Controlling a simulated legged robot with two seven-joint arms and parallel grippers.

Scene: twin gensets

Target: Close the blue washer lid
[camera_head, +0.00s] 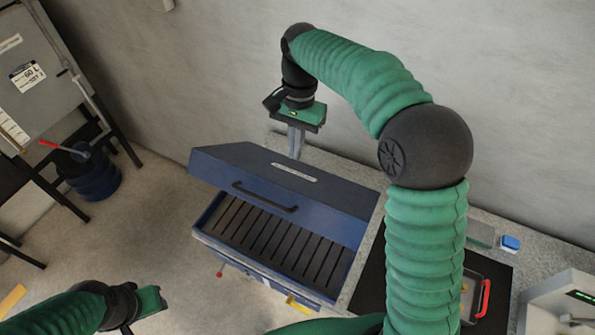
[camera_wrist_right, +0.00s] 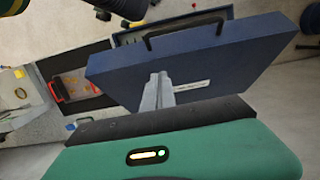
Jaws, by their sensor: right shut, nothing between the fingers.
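The blue washer (camera_head: 215,243) stands below the wall with its lid (camera_head: 300,175) partly open and tilted over a dark slatted tray (camera_head: 262,240). The lid has a black handle (camera_head: 265,197) on its front and a pale label on top.
A grey counter (camera_head: 360,160) runs behind and right of the washer. A tray with a red handle (camera_head: 485,298) and a blue-capped item (camera_head: 510,243) are on the right.

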